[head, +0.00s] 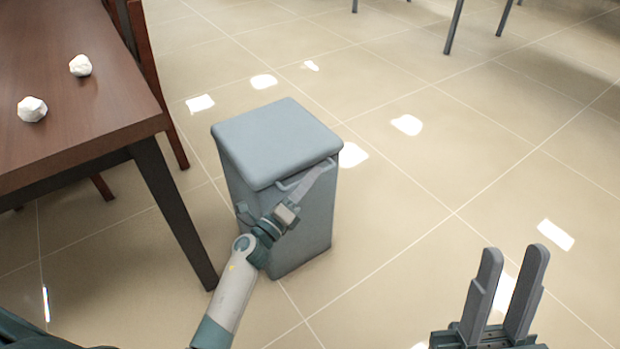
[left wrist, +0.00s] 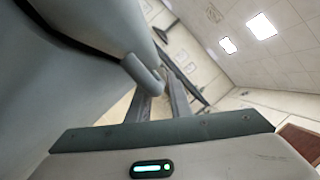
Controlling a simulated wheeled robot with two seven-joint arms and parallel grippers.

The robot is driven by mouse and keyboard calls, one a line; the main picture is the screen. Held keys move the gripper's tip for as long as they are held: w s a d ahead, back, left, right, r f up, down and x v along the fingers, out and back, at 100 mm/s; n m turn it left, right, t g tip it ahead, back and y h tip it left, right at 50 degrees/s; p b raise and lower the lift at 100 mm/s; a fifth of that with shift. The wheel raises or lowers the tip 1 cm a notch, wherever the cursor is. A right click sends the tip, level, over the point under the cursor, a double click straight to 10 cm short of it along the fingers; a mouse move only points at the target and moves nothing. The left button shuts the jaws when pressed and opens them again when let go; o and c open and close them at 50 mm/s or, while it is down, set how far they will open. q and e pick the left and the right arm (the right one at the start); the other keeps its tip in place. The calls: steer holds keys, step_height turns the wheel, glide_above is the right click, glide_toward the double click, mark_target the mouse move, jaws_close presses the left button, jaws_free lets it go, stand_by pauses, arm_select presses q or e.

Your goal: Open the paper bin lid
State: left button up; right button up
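The paper bin (head: 300,225) is a grey box standing upright on the floor, and its lid (head: 278,140) lies flat and closed on top. A bar handle (head: 287,186) sticks out from the lid's front edge; it also shows close up in the left wrist view (left wrist: 142,74). My left gripper (head: 323,172) reaches up at the bin's front, its fingers at the handle. In the left wrist view its two fingers (left wrist: 160,92) stand apart, and the handle partly hides one. Whether they touch it is unclear. My right gripper (head: 514,252) is open, empty and away from the bin.
A dark wooden table (head: 95,115) stands left of the bin, with two crumpled white paper balls (head: 32,109) (head: 80,65) on it. Its leg (head: 175,215) is close to the bin's left side. Tiled floor (head: 440,170) is free to the right.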

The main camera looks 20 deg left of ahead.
arm_select(q)
jaws_close()
steer(key=shift+r, duration=0.1)
stand_by(0.3)
